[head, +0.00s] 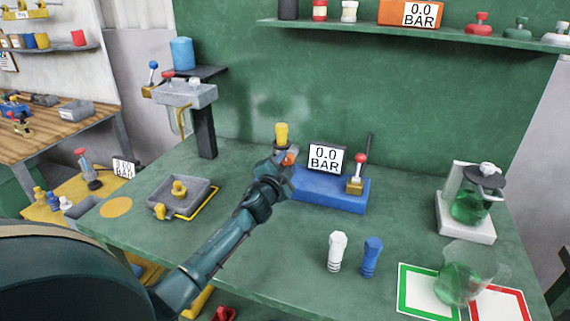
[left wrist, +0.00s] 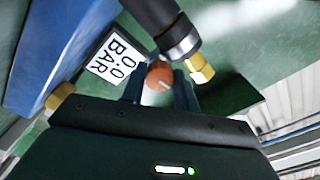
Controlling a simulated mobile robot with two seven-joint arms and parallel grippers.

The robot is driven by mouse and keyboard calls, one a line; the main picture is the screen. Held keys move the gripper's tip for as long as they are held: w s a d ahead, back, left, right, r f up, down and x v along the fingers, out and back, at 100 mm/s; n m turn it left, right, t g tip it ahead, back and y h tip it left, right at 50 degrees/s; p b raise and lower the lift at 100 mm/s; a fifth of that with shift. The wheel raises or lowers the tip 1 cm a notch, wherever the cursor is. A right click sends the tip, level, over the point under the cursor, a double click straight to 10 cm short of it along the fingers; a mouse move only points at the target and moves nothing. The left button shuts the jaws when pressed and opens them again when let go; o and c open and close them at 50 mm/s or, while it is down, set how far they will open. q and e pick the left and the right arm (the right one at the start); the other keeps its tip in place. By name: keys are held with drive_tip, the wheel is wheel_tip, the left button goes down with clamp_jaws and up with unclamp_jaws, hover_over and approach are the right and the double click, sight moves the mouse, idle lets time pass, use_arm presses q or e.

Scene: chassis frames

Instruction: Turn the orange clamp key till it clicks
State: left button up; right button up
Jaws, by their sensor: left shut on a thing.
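The orange clamp key (head: 290,158) shows as a small patch at the end of my left arm, by the left end of the blue base. In the left wrist view it is a round orange knob (left wrist: 158,76) with a pale line on its face. My left gripper (left wrist: 159,92) is shut on it, one dark finger on each side. In the head view the left gripper (head: 286,160) hides most of the key and its mount. My right gripper is in neither view.
The blue base (head: 325,190) carries a 0.0 BAR display (head: 325,158) and a red-knobbed lever (head: 358,172). A yellow-topped part (head: 281,134) stands right behind the gripper. A dark cylinder with a brass hex end (left wrist: 200,68) is close to the fingers. White (head: 337,250) and blue (head: 371,255) fittings stand in front.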

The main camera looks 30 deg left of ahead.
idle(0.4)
use_arm(q)
drive_tip(key=o, duration=0.9)
drive_tip(key=shift+o, duration=0.4)
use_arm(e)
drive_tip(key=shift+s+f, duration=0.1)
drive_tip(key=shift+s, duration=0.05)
use_arm(q)
drive_tip(key=shift+s, duration=0.1)
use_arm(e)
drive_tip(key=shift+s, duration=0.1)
use_arm(q)
drive_tip(key=v, duration=1.3)
drive_tip(key=shift+b, duration=0.45)
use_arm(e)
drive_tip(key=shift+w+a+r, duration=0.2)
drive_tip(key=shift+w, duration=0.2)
use_arm(q)
drive_tip(key=shift+f, duration=0.1)
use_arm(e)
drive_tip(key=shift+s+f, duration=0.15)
